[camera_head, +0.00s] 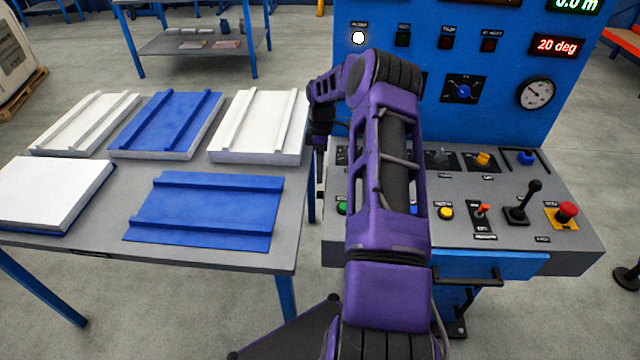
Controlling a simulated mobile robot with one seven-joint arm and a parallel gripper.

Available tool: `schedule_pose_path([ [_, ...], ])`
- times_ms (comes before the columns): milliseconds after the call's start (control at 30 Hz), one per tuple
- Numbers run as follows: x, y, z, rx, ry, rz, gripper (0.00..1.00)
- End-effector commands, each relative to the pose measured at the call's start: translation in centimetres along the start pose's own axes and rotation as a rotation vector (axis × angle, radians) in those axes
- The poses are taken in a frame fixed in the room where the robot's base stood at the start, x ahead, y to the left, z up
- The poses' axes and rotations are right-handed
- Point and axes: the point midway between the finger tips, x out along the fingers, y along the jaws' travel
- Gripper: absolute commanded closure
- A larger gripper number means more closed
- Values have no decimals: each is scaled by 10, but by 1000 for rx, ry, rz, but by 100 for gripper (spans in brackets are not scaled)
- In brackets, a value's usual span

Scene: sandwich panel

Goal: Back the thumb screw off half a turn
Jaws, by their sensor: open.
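My gripper (319,172) points down at the left edge of the blue control console, small and partly hidden behind my purple arm; it is open. I cannot tell for certain which fitting is the thumb screw. On the sloping console top (590,240) a grey knob (440,158), a yellow-orange knob (483,160) and a blue knob (526,157) stand in the back row, to the right of my arm. My gripper is well left of these knobs and apart from them. My arm hides the left-middle part of the console top.
The upright panel carries a gauge (537,93) and a "20 deg" display (557,46). Left, a grey table (100,232) holds several white and blue panels.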

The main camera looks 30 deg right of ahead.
Motion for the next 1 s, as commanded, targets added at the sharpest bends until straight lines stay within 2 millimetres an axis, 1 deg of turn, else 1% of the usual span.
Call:
schedule_pose_path([
  [33, -15, 1, 0, 0, 0, 5, 39],
  [200, -56, 1, 0, 0, 0, 5, 39],
  [300, -75, 1, 0, 1, -1, 3, 39],
  [400, -90, 1, 0, 1, 0, 2, 39],
  [500, -99, 0, 0, 0, -1, 1, 39],
  [600, -103, 0, 0, 0, -1, 1, 39],
  [1000, -104, 0, 0, 0, 0, 0, 39],
])
